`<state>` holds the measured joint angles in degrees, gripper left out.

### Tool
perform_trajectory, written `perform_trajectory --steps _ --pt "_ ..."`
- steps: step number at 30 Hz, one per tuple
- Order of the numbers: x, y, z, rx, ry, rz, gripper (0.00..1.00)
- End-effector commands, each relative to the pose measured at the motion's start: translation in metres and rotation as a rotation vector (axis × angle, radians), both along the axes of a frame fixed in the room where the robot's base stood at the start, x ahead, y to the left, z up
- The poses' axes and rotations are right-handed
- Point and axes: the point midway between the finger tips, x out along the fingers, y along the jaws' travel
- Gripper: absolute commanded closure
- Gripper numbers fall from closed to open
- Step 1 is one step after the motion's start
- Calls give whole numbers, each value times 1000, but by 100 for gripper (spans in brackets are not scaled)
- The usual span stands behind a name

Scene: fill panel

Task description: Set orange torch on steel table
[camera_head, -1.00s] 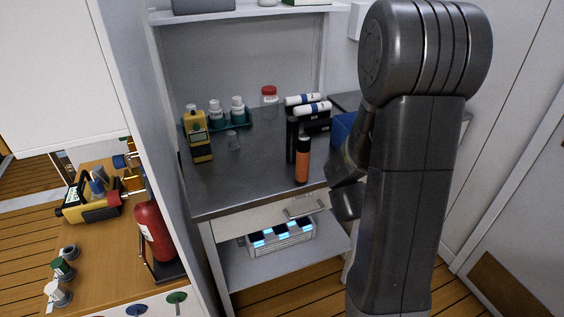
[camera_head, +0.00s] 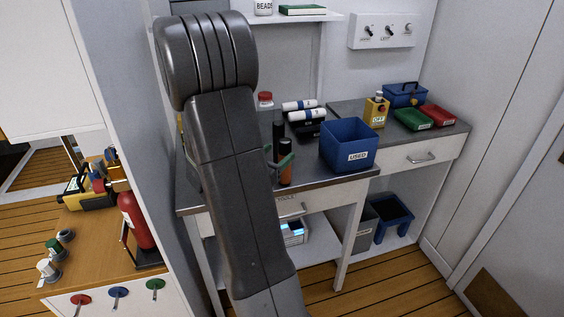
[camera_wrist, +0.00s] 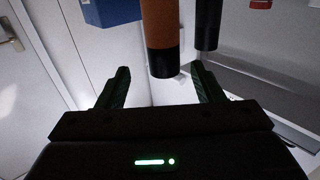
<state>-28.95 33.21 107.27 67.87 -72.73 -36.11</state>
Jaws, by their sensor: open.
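The orange torch (camera_head: 286,176), with a black top end, stands upright on the steel table (camera_head: 310,182) near its front edge, partly covered by a finger. My gripper (camera_head: 276,158) is open beside it at its upper part, with my arm to the left. In the wrist view, which looks upside down, the orange torch (camera_wrist: 161,25) lies between the lines of my open fingers (camera_wrist: 160,76), its black end close to the tips. No finger visibly presses on it. A black torch (camera_head: 279,134) stands just behind it; it also shows in the wrist view (camera_wrist: 207,25).
A blue bin (camera_head: 348,142) labelled USED stands right of the torch. White cylinders (camera_head: 303,111) in a black holder and a red-capped jar (camera_head: 265,98) are behind. My arm hides the table's left part. A lower bench (camera_head: 440,138) stands at right.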

Motion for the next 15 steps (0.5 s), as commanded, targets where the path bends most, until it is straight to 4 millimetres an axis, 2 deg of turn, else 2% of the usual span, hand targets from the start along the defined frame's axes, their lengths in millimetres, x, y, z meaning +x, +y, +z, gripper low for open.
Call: perform_trajectory --steps 3,11,15 --pt "12 -8 0 0 0 -2 39" --pt "25 -15 1 -1 -1 -1 39" --pt "44 -23 0 0 0 -3 39"
